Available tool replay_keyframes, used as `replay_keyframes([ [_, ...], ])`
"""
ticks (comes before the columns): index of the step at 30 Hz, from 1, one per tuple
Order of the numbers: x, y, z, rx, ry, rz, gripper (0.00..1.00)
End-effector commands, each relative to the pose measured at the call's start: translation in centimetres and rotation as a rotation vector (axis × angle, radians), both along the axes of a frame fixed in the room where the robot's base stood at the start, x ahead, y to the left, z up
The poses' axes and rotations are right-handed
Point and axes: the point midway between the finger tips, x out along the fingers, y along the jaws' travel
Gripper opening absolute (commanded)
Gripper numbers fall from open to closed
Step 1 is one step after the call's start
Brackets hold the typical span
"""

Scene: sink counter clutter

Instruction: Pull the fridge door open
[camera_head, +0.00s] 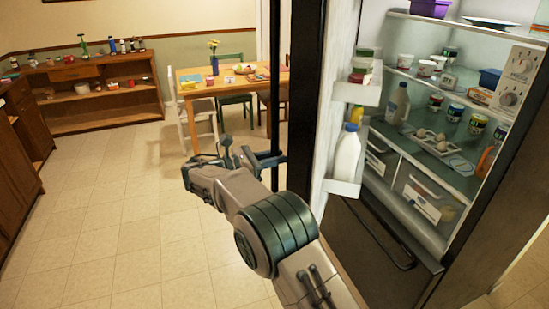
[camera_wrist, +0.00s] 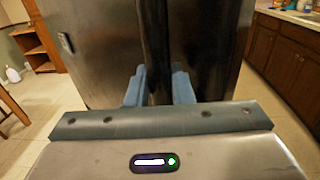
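The fridge door (camera_head: 303,90) stands open in the head view, its white inner side with shelves facing right and its dark outer side facing left. The fridge interior (camera_head: 425,120) is exposed. The door's long dark vertical handle (camera_head: 275,70) runs along its outer side. My gripper (camera_head: 268,160) is at the lower part of the handle. In the wrist view, the blue fingers of my gripper (camera_wrist: 159,90) sit on both sides of the dark handle (camera_wrist: 155,45) and appear closed on it. The exact contact is hard to see.
Door shelves hold a white milk bottle (camera_head: 348,152) and small containers. A freezer drawer (camera_head: 375,235) is below. A dining table (camera_head: 225,82) with chairs and a wooden sideboard (camera_head: 95,110) stand behind. Brown cabinets (camera_head: 15,150) line the left. The tiled floor (camera_head: 120,210) is clear.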

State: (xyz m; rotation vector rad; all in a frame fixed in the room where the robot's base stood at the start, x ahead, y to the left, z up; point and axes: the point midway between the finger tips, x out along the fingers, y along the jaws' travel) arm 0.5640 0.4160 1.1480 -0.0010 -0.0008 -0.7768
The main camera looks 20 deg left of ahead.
Motion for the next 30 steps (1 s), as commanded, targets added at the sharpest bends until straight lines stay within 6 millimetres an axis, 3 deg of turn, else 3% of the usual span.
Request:
replay_keyframes([
  [1, 0.2, -0.1, 0.3, 0.001, -0.006, 0.0, 0.32],
  [2, 0.1, -0.1, 0.3, 0.001, -0.006, 0.0, 0.4],
  [14, -1.0, 1.2, 0.0, 0.001, -0.004, 0.006, 0.4],
  [24, -6.4, 6.4, -0.1, 0.002, -0.005, 0.004, 0.4],
  [30, -8.4, 8.5, 0.1, 0.0, -0.006, -0.001, 0.4],
])
